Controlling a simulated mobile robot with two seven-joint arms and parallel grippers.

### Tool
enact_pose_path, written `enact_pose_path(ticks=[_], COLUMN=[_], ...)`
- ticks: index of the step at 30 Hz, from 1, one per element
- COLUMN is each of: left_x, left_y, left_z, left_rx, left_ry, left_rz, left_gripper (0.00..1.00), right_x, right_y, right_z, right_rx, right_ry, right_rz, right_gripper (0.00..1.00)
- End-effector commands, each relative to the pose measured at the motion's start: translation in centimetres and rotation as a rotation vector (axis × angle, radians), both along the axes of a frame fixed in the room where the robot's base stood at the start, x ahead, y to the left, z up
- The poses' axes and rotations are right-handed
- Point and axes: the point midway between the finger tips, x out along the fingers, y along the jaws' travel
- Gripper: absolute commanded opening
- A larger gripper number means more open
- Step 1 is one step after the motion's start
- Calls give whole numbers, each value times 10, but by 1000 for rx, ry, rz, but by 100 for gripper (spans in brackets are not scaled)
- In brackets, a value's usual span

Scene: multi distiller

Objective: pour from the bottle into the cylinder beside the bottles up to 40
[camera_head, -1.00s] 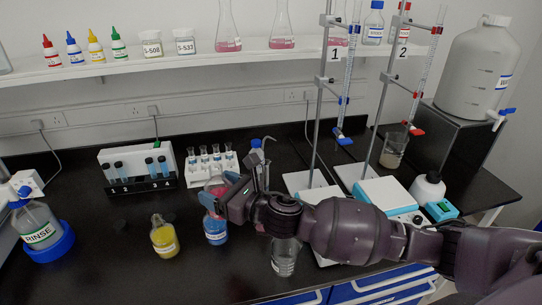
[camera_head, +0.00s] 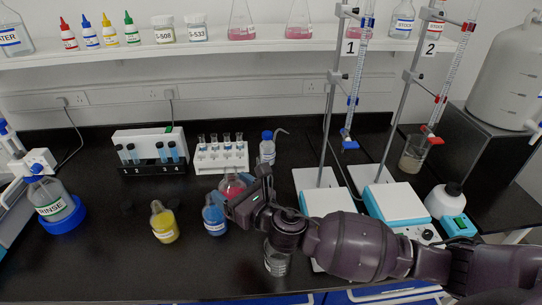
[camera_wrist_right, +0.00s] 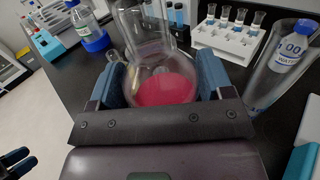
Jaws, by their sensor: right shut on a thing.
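My right gripper (camera_head: 238,203) is shut on a clear bottle with red liquid (camera_head: 231,186). In the right wrist view the bottle (camera_wrist_right: 160,82) sits between the blue fingers, looks about upright, and its liquid lies low in it. The blue-liquid bottle (camera_head: 214,219) and yellow-liquid bottle (camera_head: 164,223) stand to the left on the bench. The clear cylinder (camera_head: 276,262) stands in front of my right wrist, its upper part hidden by the arm. It shows at the right of the wrist view (camera_wrist_right: 268,85). My left gripper (camera_wrist_right: 17,161) shows at that view's lower left edge, its fingers apart and empty.
Two burette stands with hotplates (camera_head: 393,202) are to the right, with a beaker (camera_head: 413,154). A rinse bottle (camera_head: 52,200) is at left. The left front bench is clear.

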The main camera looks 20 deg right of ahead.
Motion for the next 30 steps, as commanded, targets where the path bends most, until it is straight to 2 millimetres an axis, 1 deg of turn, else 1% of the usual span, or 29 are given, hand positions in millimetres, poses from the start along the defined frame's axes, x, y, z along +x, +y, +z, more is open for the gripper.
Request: enact_pose_path(ticks=[6, 14, 17, 23, 30], left_x=[0, 1, 1, 1, -4], left_y=[0, 0, 0, 0, 1], left_z=[0, 0, 2, 10, 19], left_rx=[-1, 0, 0, 0, 0], left_ry=[-1, -3, -3, -1, 14], left_rz=[0, 0, 0, 0, 1], left_gripper=[43, 43, 43, 43, 43], right_x=[3, 4, 4, 5, 6], right_y=[-7, -7, -8, -9, -13], right_z=[2, 2, 5, 21, 52], right_rx=[2, 1, 7, 55, 158], right_ry=[-1, -2, 1, 22, 70], right_rz=[-46, -51, -50, -49, -49], right_gripper=[35, 35, 35, 35, 35])
